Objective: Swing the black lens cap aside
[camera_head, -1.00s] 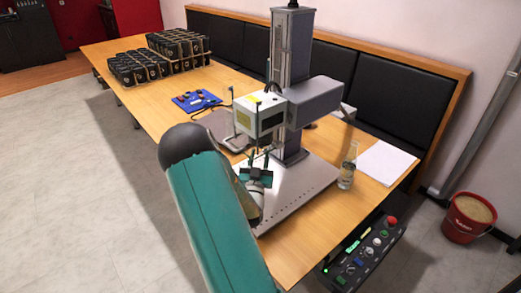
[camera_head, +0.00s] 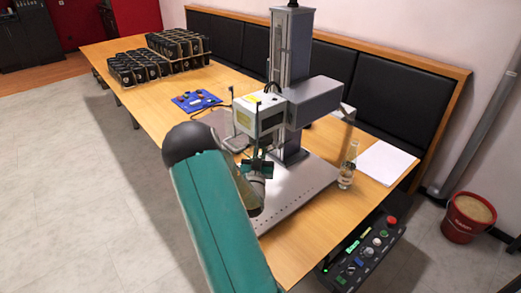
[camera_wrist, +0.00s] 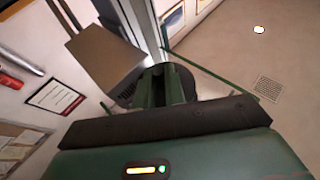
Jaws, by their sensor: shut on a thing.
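The laser marker's white head (camera_head: 259,114) sits on a grey arm on the upright column, over the machine's base plate. My gripper (camera_head: 262,160) is just below the head in the head view. In the wrist view my gripper (camera_wrist: 166,85) has its two green fingers close together, shut on the black lens cap (camera_wrist: 185,78), a dark round shape at the fingertips. The fingers hide part of the cap, so how it joins the head cannot be seen. The cap cannot be made out clearly in the head view.
The steel base plate (camera_head: 300,196) lies under the head. A glass bottle (camera_head: 347,172) and white paper (camera_head: 386,162) stand to the right. A control box (camera_head: 364,246) is at the front right. A blue mat (camera_head: 196,101) and racks of black items (camera_head: 140,68) are farther left.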

